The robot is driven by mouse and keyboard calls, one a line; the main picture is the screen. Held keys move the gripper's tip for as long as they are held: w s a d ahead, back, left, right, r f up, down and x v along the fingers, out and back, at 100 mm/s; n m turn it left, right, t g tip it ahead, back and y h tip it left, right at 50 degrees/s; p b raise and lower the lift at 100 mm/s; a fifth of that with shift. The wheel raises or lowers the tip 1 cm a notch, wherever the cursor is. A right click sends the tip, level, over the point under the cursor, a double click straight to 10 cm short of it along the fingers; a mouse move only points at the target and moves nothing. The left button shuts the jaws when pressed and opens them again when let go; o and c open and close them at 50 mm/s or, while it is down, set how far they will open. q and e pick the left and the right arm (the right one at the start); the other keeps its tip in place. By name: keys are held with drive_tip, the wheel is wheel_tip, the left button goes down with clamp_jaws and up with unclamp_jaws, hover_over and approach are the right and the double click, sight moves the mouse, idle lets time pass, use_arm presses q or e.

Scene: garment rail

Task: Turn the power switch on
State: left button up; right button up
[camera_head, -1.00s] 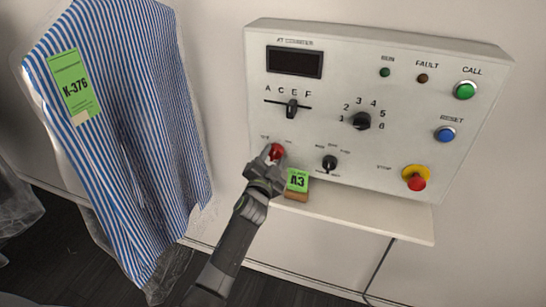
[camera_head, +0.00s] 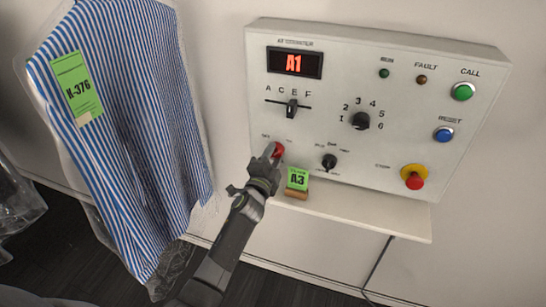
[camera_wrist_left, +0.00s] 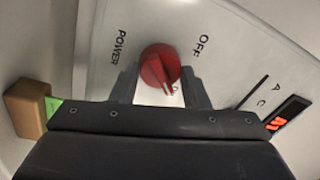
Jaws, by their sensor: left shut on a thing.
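The red power switch (camera_head: 279,149) is a round knob at the lower left of the white control panel (camera_head: 400,90). In the left wrist view the red knob (camera_wrist_left: 160,66) sits between the words POWER and OFF, with a pale mark on its edge. My left gripper (camera_head: 272,152) is at the panel, its fingers shut on the knob. In the left wrist view the two fingers stand on either side of it. The panel's display (camera_head: 294,62) is lit and reads A1 in red. My right gripper is not in view.
A green A3 card on a wooden block (camera_head: 296,194) stands on the white shelf (camera_head: 370,219) just right of my gripper. A blue-striped shirt (camera_head: 130,130) in clear wrap hangs at left. Other dials and buttons, including a red stop button (camera_head: 415,181), lie to the right.

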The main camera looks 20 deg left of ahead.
use_arm(q)
drive_tip(key=shift+f, duration=0.1)
drive_tip(key=o, duration=1)
drive_tip(key=shift+c, duration=0.2)
drive_tip(key=shift+s+p, duration=0.3)
drive_tip(key=shift+s, duration=0.15)
drive_tip(key=s+f+p, duration=0.1)
drive_tip(key=s+p, duration=0.3)
drive_tip(key=s, duration=1.2)
drive_tip(key=shift+s+a+f, duration=0.25)
drive_tip(key=shift+a, duration=0.05)
drive_tip(key=shift+f, duration=0.1)
